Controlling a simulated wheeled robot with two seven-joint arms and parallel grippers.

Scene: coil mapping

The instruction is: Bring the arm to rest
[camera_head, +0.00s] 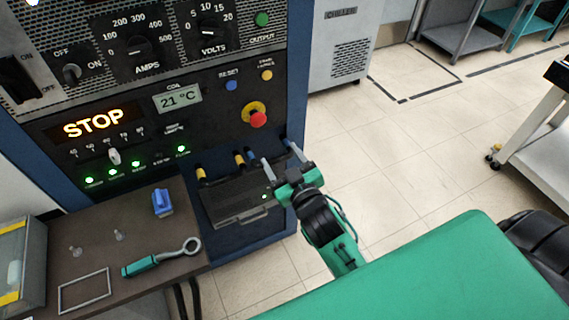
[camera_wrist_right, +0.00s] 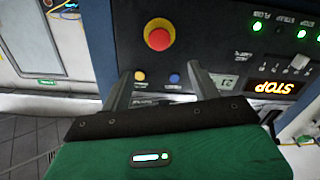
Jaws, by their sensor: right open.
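My right gripper (camera_head: 279,158) is open and empty in front of the lower right part of the blue control cabinet (camera_head: 296,70). Its two fingers point toward the panel, below the red emergency button (camera_head: 258,119). My green right arm comes in from the lower right. In the right wrist view the open fingers (camera_wrist_right: 157,85) stand apart with nothing between them. The red button on its yellow ring (camera_wrist_right: 159,36) shows beyond the fingertips, along with small yellow and blue buttons. My left gripper is not in view.
A dark side table (camera_head: 110,285) at lower left holds a green-handled ring tool (camera_head: 160,258), a blue block (camera_head: 162,203) and a thin frame. A black box (camera_head: 235,199) sits beside my gripper, with cable plugs behind it. A chiller (camera_head: 343,45) stands behind.

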